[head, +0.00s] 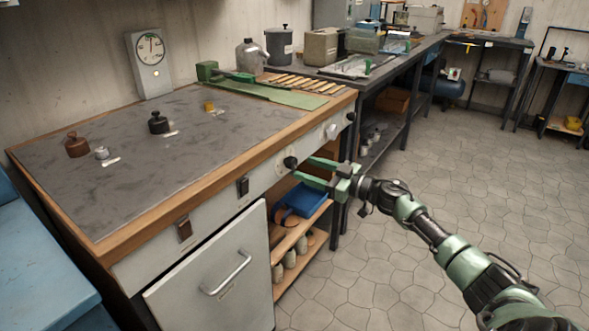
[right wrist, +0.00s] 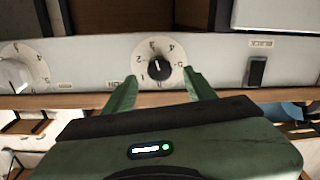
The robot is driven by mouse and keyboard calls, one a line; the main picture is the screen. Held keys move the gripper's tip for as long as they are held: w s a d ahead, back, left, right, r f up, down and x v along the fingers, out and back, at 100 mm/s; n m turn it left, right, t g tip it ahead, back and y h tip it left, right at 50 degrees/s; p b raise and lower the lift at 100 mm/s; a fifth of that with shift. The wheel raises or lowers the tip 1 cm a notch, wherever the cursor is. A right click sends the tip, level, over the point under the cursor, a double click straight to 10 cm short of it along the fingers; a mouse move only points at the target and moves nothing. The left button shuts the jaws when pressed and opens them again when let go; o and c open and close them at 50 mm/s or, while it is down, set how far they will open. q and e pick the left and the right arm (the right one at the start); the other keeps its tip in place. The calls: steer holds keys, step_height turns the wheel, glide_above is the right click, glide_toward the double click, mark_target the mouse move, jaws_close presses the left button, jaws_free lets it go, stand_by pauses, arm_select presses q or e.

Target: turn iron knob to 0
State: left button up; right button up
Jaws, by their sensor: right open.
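A black knob (head: 290,162) sits on a pale round dial on the workbench's white front panel. In the right wrist view the knob (right wrist: 160,68) shows on its dial (right wrist: 145,52), with numbers around it and a small label beside it that I cannot read surely. A light mark shows on the knob, pointing towards the top of that picture; the exact setting is unclear. My right gripper (head: 302,167) is open in front of the knob. In the right wrist view its fingertips (right wrist: 160,78) are on either side of the knob, apart from it. My left gripper is not in view.
Beside it on the panel are a pale knob (head: 331,131) and a black switch (head: 243,187). Below is a cabinet door (head: 212,278) with a handle, and open shelves with a blue tray (head: 300,199). The tiled floor (head: 440,190) to the right is clear.

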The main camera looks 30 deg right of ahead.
mark_target(295, 165)
steer(key=shift+x, duration=2.4)
steer(key=shift+f, duration=0.1)
jaws_close()
